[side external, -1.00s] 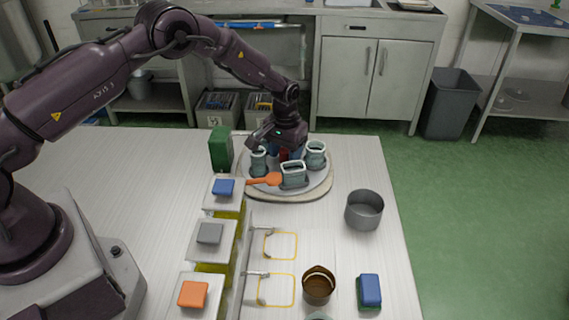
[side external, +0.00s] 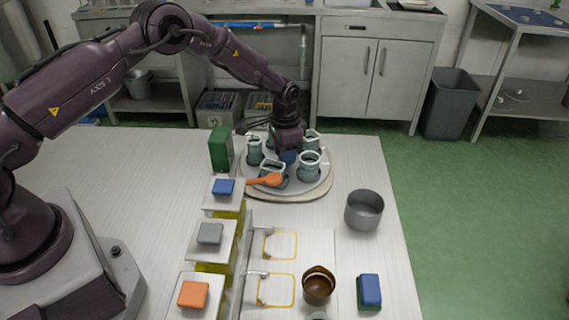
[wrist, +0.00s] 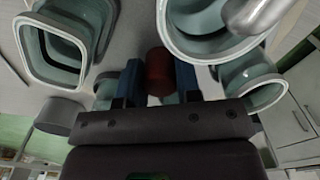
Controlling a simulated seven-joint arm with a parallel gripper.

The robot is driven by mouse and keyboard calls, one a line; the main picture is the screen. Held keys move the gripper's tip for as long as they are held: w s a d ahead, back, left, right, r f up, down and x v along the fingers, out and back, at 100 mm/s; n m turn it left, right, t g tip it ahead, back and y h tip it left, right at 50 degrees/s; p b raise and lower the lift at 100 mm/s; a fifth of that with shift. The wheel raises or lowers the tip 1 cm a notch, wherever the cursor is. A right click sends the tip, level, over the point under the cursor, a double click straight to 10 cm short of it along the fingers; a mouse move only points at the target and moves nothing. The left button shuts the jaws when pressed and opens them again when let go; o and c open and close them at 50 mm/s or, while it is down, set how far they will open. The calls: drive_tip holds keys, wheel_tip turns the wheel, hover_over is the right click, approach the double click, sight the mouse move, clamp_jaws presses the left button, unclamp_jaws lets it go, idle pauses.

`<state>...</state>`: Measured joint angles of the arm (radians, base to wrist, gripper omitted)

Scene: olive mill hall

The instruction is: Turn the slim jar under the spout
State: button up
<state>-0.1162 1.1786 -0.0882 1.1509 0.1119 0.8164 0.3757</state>
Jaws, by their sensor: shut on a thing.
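A round grey turntable (side external: 325,178) stands at the table's back and carries several grey-green jars with pale rims. A squarish jar (side external: 272,169) is at its front left, a round jar (side external: 310,165) at its front right. A narrow-looking jar (side external: 254,150) is at the left and another jar (side external: 312,139) at the back right; I cannot tell surely which is the slim one. An orange spoon-shaped piece (side external: 266,180), perhaps the spout, reaches over the squarish jar. My gripper (side external: 288,155) is down at the turntable's middle, its blue fingers shut on a red-brown knob (wrist: 159,70).
A green box (side external: 220,149) stands left of the turntable. Dispensers with blue, grey and orange lid blocks (side external: 193,294) line the left. A grey pot (side external: 364,209), brown jar (side external: 318,285) and blue-green block (side external: 369,291) stand right. Table between pot and turntable is clear.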

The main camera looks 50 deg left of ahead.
drive_tip(key=o, duration=0.6)
drive_tip(key=shift+r, duration=4)
